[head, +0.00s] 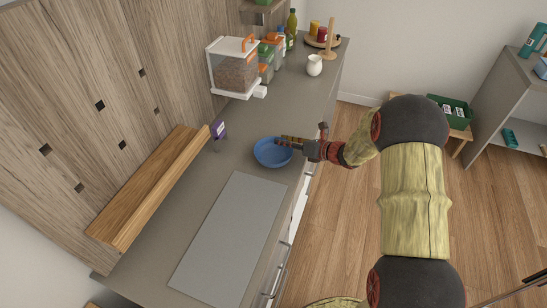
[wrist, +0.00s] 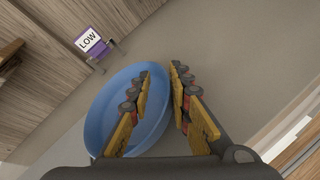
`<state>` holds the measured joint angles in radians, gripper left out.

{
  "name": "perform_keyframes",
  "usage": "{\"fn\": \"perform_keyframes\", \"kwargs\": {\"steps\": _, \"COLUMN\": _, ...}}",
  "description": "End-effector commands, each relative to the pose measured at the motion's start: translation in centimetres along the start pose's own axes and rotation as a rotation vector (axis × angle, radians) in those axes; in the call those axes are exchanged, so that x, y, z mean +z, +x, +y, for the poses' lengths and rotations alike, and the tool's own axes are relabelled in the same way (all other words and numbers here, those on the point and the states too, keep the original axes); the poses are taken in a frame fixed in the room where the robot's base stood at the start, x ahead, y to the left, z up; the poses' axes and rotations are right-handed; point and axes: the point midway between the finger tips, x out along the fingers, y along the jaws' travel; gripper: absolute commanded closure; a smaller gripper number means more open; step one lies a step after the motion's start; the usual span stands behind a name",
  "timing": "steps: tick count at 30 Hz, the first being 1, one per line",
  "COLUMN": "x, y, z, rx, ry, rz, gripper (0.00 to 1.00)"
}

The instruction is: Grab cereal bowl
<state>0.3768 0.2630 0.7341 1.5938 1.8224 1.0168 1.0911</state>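The blue cereal bowl (head: 268,155) stands upright on the grey counter. In the wrist view the bowl (wrist: 112,92) fills the left middle and looks empty. My gripper (head: 284,140) reaches in from the right at the bowl's far right rim. In the wrist view my gripper (wrist: 161,72) has its fingers apart, with a gap between the tips. The left finger overlaps the bowl's inside and the right finger is just outside its right edge. I see no clear contact with the rim.
A purple "LOW" sign (head: 217,130) stands close left of the bowl; it also shows in the wrist view (wrist: 90,42). A grey mat (head: 228,240) lies nearer. A wooden ledge (head: 150,190) runs along the wall. A cereal dispenser (head: 235,70) and white jug (head: 314,66) stand farther back.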

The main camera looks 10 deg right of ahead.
Motion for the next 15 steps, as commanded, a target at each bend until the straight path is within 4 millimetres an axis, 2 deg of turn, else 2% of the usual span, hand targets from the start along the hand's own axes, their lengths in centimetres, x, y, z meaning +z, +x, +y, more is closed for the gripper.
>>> {"fn": "perform_keyframes", "kwargs": {"steps": 5, "x": 0.09, "y": 0.01, "z": 0.02, "rx": -0.001, "ry": 0.0, "rz": 0.0, "gripper": 0.8}}
{"fn": "perform_keyframes", "kwargs": {"steps": 15, "x": 0.06, "y": -0.01, "z": 0.02, "rx": -0.001, "ry": 0.0, "rz": 0.0, "gripper": 0.99}}
